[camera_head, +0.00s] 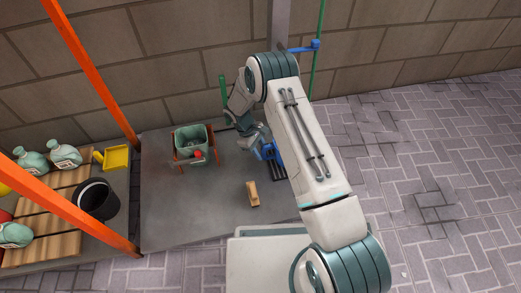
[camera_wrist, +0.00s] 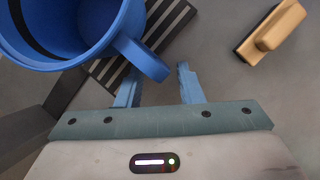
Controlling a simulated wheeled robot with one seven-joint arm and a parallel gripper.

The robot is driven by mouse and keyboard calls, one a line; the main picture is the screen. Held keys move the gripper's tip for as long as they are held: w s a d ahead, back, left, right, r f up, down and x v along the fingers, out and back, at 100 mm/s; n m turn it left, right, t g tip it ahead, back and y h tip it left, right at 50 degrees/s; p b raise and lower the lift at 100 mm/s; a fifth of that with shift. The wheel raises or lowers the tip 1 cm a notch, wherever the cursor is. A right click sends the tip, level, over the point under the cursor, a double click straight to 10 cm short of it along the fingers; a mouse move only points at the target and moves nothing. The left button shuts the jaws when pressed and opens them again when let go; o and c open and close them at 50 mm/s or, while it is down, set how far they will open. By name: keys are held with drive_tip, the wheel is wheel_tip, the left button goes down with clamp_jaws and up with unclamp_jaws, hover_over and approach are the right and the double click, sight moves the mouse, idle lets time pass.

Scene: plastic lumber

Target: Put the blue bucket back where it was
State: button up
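The blue bucket (camera_wrist: 75,35) fills the upper left of the wrist view, its round mouth facing the camera. Its thick handle (camera_wrist: 143,58) reaches toward my gripper (camera_wrist: 160,82). The two fingers are apart, so my gripper is open, with the handle's end close to the fingertips; I cannot tell whether they touch. The bucket stands on or over a black slatted rack (camera_wrist: 172,25). In the head view the bucket (camera_head: 268,151) is mostly hidden behind my arm, with my gripper (camera_head: 257,140) just left of it.
A wood-handled float (camera_head: 252,194) lies on the grey platform; it also shows in the wrist view (camera_wrist: 270,32).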

drive_tip(key=shift+r, duration=0.1)
drive_tip(key=p+v, duration=0.4)
drive_tip(key=v, duration=0.8)
drive_tip(key=shift+p, duration=0.3)
drive_tip(key=s+d+r+m+y, duration=0.1)
drive_tip(key=s+d+r+m, duration=0.15)
drive_tip(key=r, duration=0.45)
drive_tip(key=s+d+r+m+t, duration=0.15)
drive_tip(key=d+r, duration=0.25)
drive_tip(key=r, duration=0.4)
drive_tip(key=s+d+r+m+g+y, duration=0.1)
drive_tip(key=s+d+r, duration=0.2)
drive_tip(key=r, duration=0.4)
drive_tip(key=s+d+r+m+t+y, duration=0.1)
drive_tip(key=s+d+r+m, duration=0.1)
drive_tip(key=s, duration=0.5)
drive_tip(key=s+d+r+m+t, duration=0.1)
drive_tip(key=s+d+r+m, duration=0.1)
drive_tip(key=s+r, duration=0.2)
drive_tip(key=s+d+r+m+t+y, duration=0.1)
drive_tip(key=s+d+r+m, duration=0.1)
drive_tip(key=s, duration=0.7)
drive_tip(key=shift+s+d+r+y, duration=0.3)
drive_tip(key=shift+s+d+r, duration=0.15)
drive_tip(key=shift+d, duration=0.1)
